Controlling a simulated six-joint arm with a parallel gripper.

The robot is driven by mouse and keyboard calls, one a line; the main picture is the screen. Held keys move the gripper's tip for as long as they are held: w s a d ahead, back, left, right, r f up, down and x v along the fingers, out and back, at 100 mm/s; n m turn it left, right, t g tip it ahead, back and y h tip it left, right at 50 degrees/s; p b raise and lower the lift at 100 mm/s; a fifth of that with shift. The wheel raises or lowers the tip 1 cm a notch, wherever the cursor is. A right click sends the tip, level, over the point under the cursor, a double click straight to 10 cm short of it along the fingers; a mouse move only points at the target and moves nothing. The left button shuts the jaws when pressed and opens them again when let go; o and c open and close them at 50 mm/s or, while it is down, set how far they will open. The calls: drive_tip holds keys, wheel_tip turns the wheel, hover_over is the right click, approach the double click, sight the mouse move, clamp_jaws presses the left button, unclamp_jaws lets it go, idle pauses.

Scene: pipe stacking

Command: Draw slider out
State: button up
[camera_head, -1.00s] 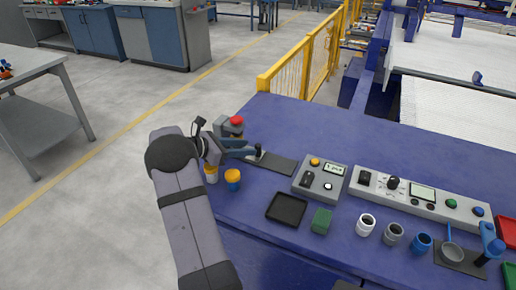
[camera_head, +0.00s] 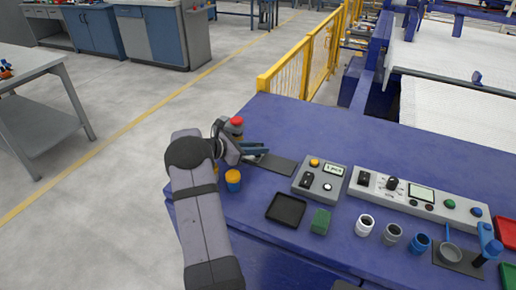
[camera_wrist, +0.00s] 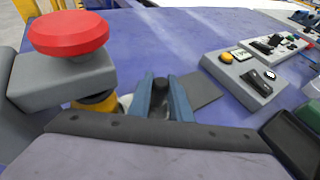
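The slider is a dark flat track (camera_head: 278,166) on the blue table with a small upright black knob. In the wrist view the knob (camera_wrist: 160,84) stands between the two blue fingers of my gripper (camera_wrist: 161,92). The fingers are apart, one on each side of the knob; whether they touch it is hard to see. In the head view my gripper (camera_head: 266,149) is low over the left end of the track and hides the knob. The grey track also shows in the wrist view (camera_wrist: 203,90), to the right of the fingers.
A red emergency button (camera_wrist: 68,33) on a grey box stands close at my gripper's left. A grey control box (camera_head: 320,178), black tray (camera_head: 286,209) and green block (camera_head: 320,221) lie to the right. The table behind is clear.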

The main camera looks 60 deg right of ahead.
clamp_jaws()
drive_tip(key=s+b, duration=0.1)
drive_tip(key=s, duration=1)
drive_tip(key=shift+s+b, duration=0.2)
drive_tip(key=shift+b, duration=0.1)
drive_tip(key=o, duration=0.8)
unclamp_jaws()
drive_tip(key=shift+s, duration=0.15)
drive_tip(key=shift+w+a+r, duration=0.2)
drive_tip(key=shift+w+a, duration=0.25)
drive_tip(key=shift+w, duration=0.05)
drive_tip(key=shift+b+v, duration=0.4)
drive_tip(key=shift+v, duration=2.65)
drive_tip(key=shift+s, duration=0.15)
